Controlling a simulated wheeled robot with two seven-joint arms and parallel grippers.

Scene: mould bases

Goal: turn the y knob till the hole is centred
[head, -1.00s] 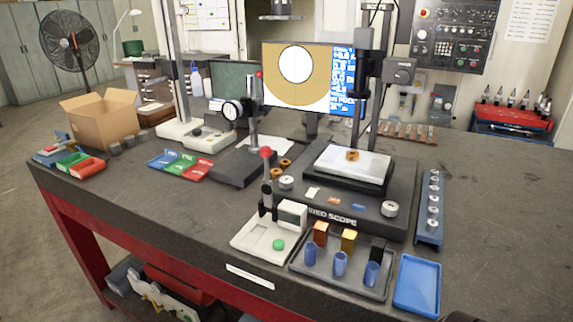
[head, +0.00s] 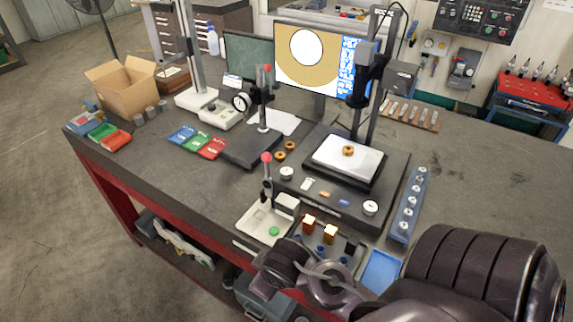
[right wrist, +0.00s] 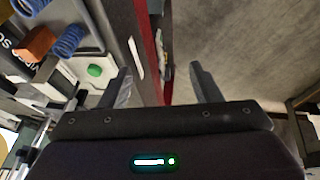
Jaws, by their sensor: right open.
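The scope monitor (head: 300,76) shows a white round hole (head: 306,46) in a tan disc, above the middle of the picture area. A brass part (head: 348,151) sits on the white stage (head: 335,163) of the scope. Two silver round knobs stand at the scope base, one front left (head: 287,173) and one front right (head: 370,208); I cannot read which is y. My right arm reaches in at the lower right of the head view. In the right wrist view my right gripper (right wrist: 163,88) is open and empty, away from both knobs. My left gripper is out of view.
A white fixture (head: 258,221) with a green button (right wrist: 95,71) stands at the table's front edge, with a red-topped lever. A blue tray (head: 380,270) and blue rack (head: 408,205) lie right. The right tabletop is clear.

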